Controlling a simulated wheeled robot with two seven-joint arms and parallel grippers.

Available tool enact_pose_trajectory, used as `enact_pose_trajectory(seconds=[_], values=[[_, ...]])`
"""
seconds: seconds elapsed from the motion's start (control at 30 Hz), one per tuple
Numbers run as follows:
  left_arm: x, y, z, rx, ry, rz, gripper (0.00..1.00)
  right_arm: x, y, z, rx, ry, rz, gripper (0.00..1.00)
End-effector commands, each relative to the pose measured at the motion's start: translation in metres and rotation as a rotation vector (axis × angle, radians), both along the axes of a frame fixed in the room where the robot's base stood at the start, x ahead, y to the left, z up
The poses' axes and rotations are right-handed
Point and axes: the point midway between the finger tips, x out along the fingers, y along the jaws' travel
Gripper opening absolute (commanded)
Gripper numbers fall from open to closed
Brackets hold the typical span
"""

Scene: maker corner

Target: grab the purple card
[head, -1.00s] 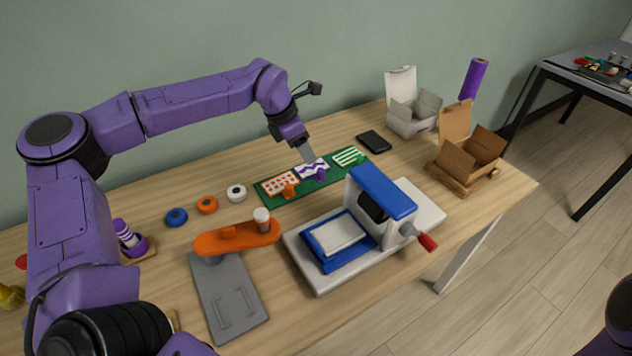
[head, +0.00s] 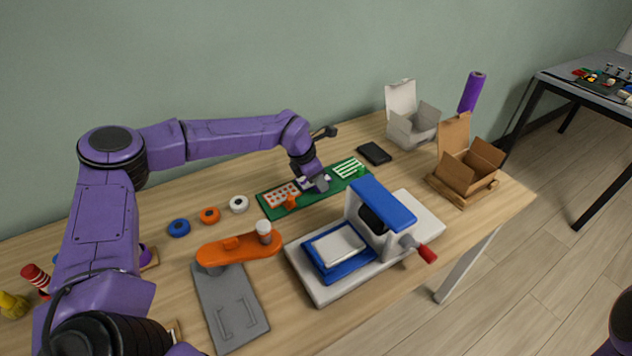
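A green board (head: 271,208) on the table holds a row of patterned cards. The purple card (head: 302,183) in its middle is mostly hidden by my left gripper; only a small part shows. My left gripper (head: 321,186) is down at the board over this card, and I cannot tell whether its fingers are open or shut. A red-patterned card (head: 278,196) lies to its left and a green-striped card (head: 348,168) to its right. My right gripper is not in view; only a bit of my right arm shows at the lower right edge.
A white and blue press (head: 385,205) with a red-tipped handle stands just in front of the board. An orange-armed grey device (head: 232,305) is at front left. A black flat item (head: 375,153), white box (head: 412,125) and cardboard box (head: 468,172) stand at right. Three rolls (head: 209,215) lie left.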

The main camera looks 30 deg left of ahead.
Motion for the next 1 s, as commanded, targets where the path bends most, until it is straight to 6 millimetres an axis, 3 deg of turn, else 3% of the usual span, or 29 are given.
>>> enact_pose_trajectory(seconds=[0.37, 0.6, 0.8, 1.0], values=[[0.000, 0.000, 0.002, 0.000, -0.001, 0.000, 0.00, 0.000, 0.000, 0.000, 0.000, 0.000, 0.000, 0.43], [-0.001, 0.000, 0.035, -0.001, -0.005, -0.001, 0.00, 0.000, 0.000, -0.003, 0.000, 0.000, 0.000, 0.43], [-0.047, -0.012, 0.090, -0.002, -0.009, -0.002, 0.00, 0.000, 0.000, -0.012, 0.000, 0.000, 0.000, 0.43], [-0.103, -0.025, 0.115, -0.003, -0.006, -0.001, 0.00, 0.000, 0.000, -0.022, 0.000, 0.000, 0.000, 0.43]])
